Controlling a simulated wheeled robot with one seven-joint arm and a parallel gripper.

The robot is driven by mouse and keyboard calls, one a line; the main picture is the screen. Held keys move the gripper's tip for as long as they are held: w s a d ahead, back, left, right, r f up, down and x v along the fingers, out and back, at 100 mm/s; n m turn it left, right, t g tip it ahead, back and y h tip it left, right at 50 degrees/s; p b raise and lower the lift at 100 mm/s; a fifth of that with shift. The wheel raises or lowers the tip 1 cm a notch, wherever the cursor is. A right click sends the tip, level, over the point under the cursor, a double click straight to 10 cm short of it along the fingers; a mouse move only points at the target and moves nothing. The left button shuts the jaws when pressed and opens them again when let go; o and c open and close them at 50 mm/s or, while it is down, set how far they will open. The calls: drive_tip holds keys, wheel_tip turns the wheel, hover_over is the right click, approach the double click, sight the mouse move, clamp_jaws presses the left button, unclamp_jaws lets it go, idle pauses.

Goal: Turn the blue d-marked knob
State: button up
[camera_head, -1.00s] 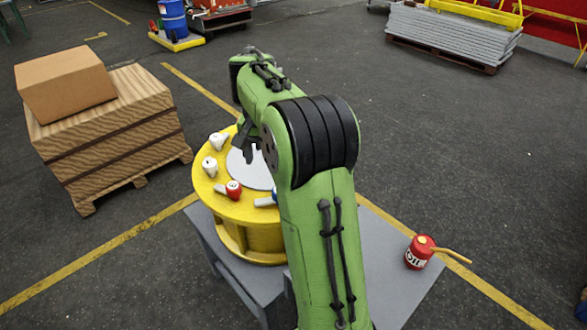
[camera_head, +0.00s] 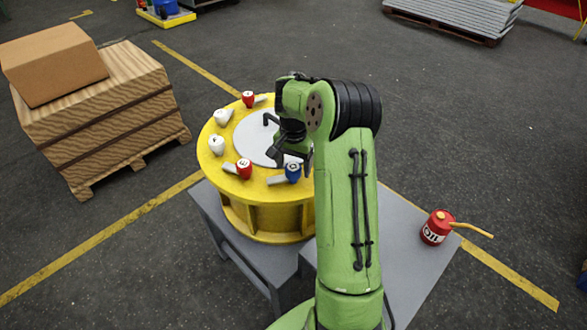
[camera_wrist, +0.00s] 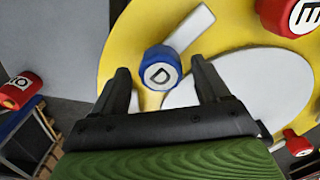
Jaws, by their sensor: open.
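The blue knob (camera_head: 293,171) marked D sits on the near right rim of the yellow round drum (camera_head: 240,198), with a pale grey lever pointing left. In the wrist view the blue knob (camera_wrist: 160,72) appears between the fingertips of my gripper (camera_wrist: 160,66), its D facing the camera. The fingers are open, one on each side. I cannot tell whether they touch the knob. In the head view my gripper (camera_head: 295,156) is just above and behind the knob, partly hidden by my arm.
A red E knob (camera_head: 244,168), two white knobs (camera_head: 217,145) and another red knob (camera_head: 249,99) ring the pale disc (camera_head: 253,138). A red oil can (camera_head: 436,228) stands on the grey table (camera_head: 400,275) at right. A cardboard box (camera_head: 55,62) rests on a wooden crate at left.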

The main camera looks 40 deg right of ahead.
drive_tip(key=shift+w+f, duration=0.1)
drive_tip(key=shift+f, duration=0.5)
drive_tip(key=c, duration=1)
drive_tip(key=shift+c, duration=0.2)
